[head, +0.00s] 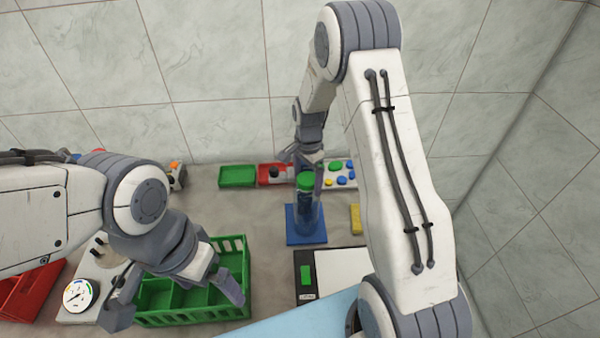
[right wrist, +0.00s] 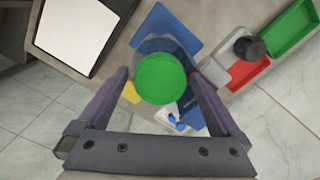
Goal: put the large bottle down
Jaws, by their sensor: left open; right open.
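The large bottle (head: 310,212) is clear, with a green cap (head: 306,181), and stands upright on a blue mat (head: 293,236) in the head view. My right gripper (head: 303,160) is open just behind and above the cap. In the right wrist view the cap (right wrist: 160,78) shows between the two spread fingers, with the mat (right wrist: 172,28) beneath; I cannot tell whether a finger touches the bottle. My left gripper (head: 176,302) is open above the green crate (head: 195,318) at the lower left and looks empty.
A green tray (head: 238,176), a red tray (head: 268,181) with a dark round part (head: 273,172), and a white board (head: 343,167) with coloured caps lie behind. A yellow block (head: 355,219) is right of the mat. A white-topped panel (head: 340,268) lies in front. A gauge (head: 77,295) is far left.

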